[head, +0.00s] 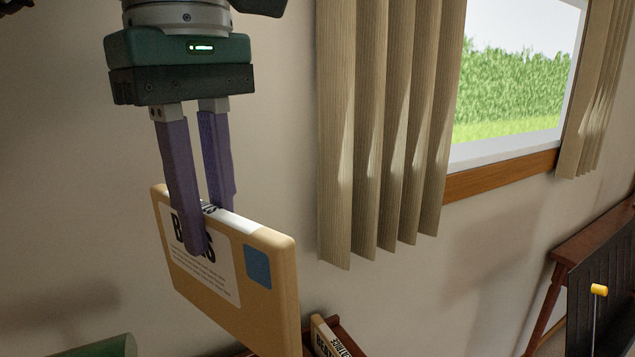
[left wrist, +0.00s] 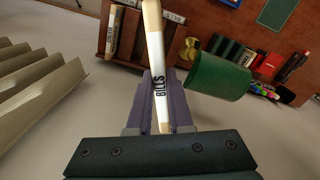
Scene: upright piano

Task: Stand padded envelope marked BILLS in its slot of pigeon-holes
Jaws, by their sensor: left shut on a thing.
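The padded envelope marked BILLS (head: 270,300) is tan, with a white label and a blue square. My left gripper (head: 208,226) is shut on its top edge and holds it upright in the air, near the wall. The left wrist view shows the envelope (left wrist: 155,50) edge-on between the fingers, with BILLS on its white spine. The wooden pigeon-holes (left wrist: 124,59) are below, beyond the envelope, with another lettered envelope (left wrist: 112,30) standing inside. The held envelope hides part of them. In the head view only a corner shows at the bottom. My right gripper is not in view.
A green lamp shade (left wrist: 218,80) with a brass part stands close to the right of the envelope in the left wrist view. Several books (left wrist: 250,60) stand beyond it. Curtains (head: 375,130) hang beside a window to the right in the head view.

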